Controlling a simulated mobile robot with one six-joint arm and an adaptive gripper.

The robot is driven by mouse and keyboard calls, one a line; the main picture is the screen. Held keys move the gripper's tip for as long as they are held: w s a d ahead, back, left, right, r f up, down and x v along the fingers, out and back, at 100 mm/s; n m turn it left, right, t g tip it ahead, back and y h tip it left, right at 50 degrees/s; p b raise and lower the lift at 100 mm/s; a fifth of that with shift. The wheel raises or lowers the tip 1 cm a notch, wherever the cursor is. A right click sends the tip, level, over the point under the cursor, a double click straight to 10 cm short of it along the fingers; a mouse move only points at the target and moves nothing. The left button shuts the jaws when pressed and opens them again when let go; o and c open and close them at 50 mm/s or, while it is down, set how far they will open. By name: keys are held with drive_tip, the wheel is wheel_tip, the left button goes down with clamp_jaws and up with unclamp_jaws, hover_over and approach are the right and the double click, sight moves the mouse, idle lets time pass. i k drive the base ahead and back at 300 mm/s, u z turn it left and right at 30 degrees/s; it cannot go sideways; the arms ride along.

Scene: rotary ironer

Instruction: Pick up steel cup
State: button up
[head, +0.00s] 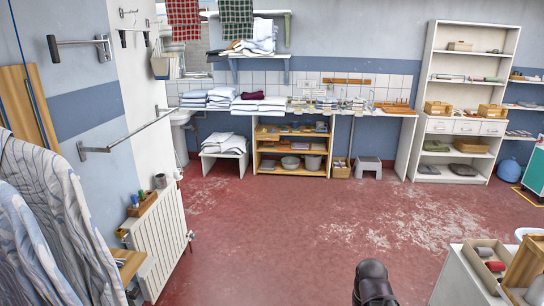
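A small dark grey cup-like cylinder (160,181) stands at the far end of a narrow wooden ledge above the white radiator at left. It looks upright; it is too small to tell for sure that it is the steel cup. No other clear steel cup shows. A black rounded part of my arm shows at the bottom edge, right of centre, far from the cylinder. My gripper's fingers do not show.
The white radiator (158,246) stands against the left wall, with striped garments (45,220) hanging in front. A long worktable (385,113) and a tall shelf (433,65) line the back. A white-topped unit (462,285) stands at lower right. The red floor (300,215) between is clear.

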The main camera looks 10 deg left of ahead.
sight(161, 181)
drive_tip(key=u, duration=0.05)
drive_tip(key=i, duration=1.55)
drive_tip(key=u, duration=0.6)
drive_tip(key=i, duration=0.8)
drive_tip(key=u, duration=0.75)
drive_tip(key=i, duration=0.9)
drive_tip(key=u, duration=0.45)
